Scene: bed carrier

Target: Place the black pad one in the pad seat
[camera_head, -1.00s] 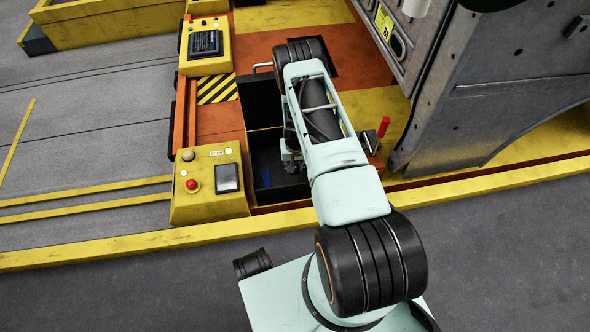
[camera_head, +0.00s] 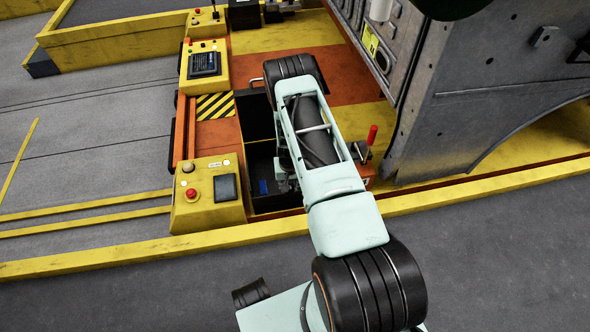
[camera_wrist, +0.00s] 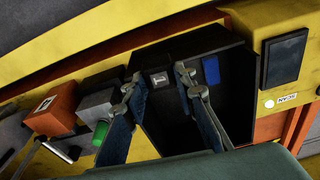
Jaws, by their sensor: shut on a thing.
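In the wrist view, the fingers of my gripper (camera_wrist: 158,82) are closed on the small black pad one (camera_wrist: 160,79), which has a pale "1" label. It is over or in a dark open compartment (camera_wrist: 220,100); I cannot tell whether the pad touches the floor. A blue patch (camera_wrist: 211,69) shows to the right of the fingers. In the head view, my gripper (camera_head: 284,180) is partly hidden by my arm and reaches into the same black compartment (camera_head: 260,154). Blue (camera_head: 263,187) shows inside. I cannot clearly make out the pad seat.
A yellow control box (camera_head: 208,205) with a red button and dark screen stands left of the compartment. A red-handled lever (camera_head: 372,135) stands to its right. In the wrist view, an orange block (camera_wrist: 52,110) and a green knob (camera_wrist: 101,132) sit at left. A large grey structure (camera_head: 480,110) rises at right.

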